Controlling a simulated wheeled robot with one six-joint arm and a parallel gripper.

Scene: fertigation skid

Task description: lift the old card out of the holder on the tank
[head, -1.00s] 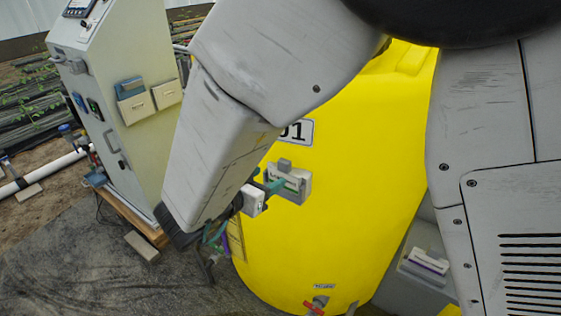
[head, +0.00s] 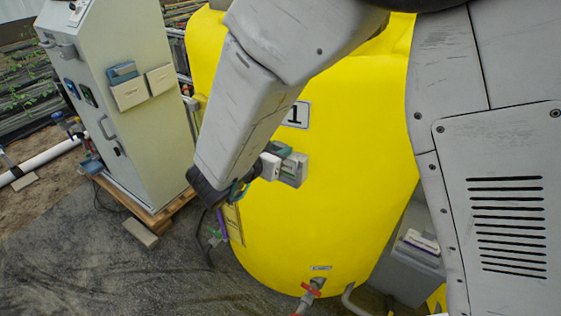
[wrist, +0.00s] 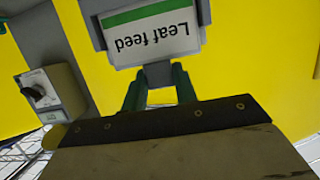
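The card (wrist: 155,30), white with a green band and the words "Leaf feed", sits in a grey holder (wrist: 205,13) and looks upside down in the wrist view. The holder (head: 292,172) is on the front of the yellow tank (head: 350,190). A grey tab (wrist: 159,74) stands out from the card's edge on my side. My gripper (wrist: 159,76) has its two green fingers apart, one on either side of the tab; I cannot tell whether they touch it. In the head view my gripper (head: 277,150) is at the holder's top, and my arm hides part of it.
A pale cabinet (head: 130,130) on a wooden pallet stands at the left, with two card pockets (head: 130,94) on its side. A red-handled valve (head: 313,287) is low on the tank. A grey box (head: 410,270) stands at the right.

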